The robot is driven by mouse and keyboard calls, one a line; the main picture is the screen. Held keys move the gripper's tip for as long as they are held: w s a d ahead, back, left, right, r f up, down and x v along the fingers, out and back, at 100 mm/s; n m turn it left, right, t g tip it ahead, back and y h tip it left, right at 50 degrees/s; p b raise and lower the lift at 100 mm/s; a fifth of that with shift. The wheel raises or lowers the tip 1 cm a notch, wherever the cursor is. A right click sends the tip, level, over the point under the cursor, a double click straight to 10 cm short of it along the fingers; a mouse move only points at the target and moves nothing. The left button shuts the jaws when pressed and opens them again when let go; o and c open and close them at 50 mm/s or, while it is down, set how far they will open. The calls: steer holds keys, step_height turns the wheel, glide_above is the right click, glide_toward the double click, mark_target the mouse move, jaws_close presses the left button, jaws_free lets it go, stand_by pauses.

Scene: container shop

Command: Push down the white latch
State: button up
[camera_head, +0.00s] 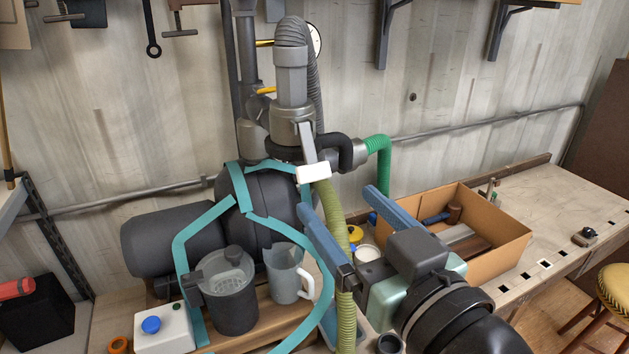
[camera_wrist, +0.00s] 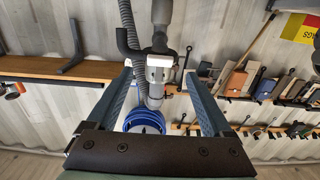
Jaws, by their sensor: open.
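The white latch (camera_head: 313,172) is a small white block at the lower end of a grey lever, on the front of the grey pipe fitting (camera_head: 291,115) of the machine. My gripper (camera_head: 336,199) is open and empty, its two blue fingers wide apart. In the head view the latch appears just above the left fingertip, and no contact is clear. In the wrist view the white latch (camera_wrist: 160,60) shows between the fingertips of my gripper (camera_wrist: 158,74), apparently beyond them. I cannot tell the exact gap.
A green-yellow ribbed hose (camera_head: 330,220) hangs beside the left finger. A teal frame (camera_head: 205,215) surrounds the machine's lower part. A grey jug (camera_head: 285,275) and a canister (camera_head: 228,295) stand front left. An open cardboard box (camera_head: 500,245) with tools sits on the bench at right.

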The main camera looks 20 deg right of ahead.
mark_target(316, 175)
steer(key=w+p, duration=0.1)
steer(key=w, duration=0.3)
steer(key=w+p, duration=0.1)
steer(key=w, duration=0.3)
steer(key=shift+w+a+r, duration=0.15)
steer(key=shift+w+a, duration=0.05)
steer(key=shift+w, duration=0.1)
jaws_close()
steer(key=f+b, duration=0.1)
steer(key=b, duration=0.2)
steer(key=shift+w+t+b, duration=0.15)
steer(key=shift+t+b, duration=0.15)
steer(key=shift+t, duration=0.1)
steer(key=shift+w+t+b, duration=0.2)
steer(key=shift+t+b, duration=0.2)
steer(key=shift+b, duration=0.7)
steer(key=shift+r+b, duration=0.1)
steer(key=shift+b, duration=0.2)
steer(key=shift+r, duration=0.2)
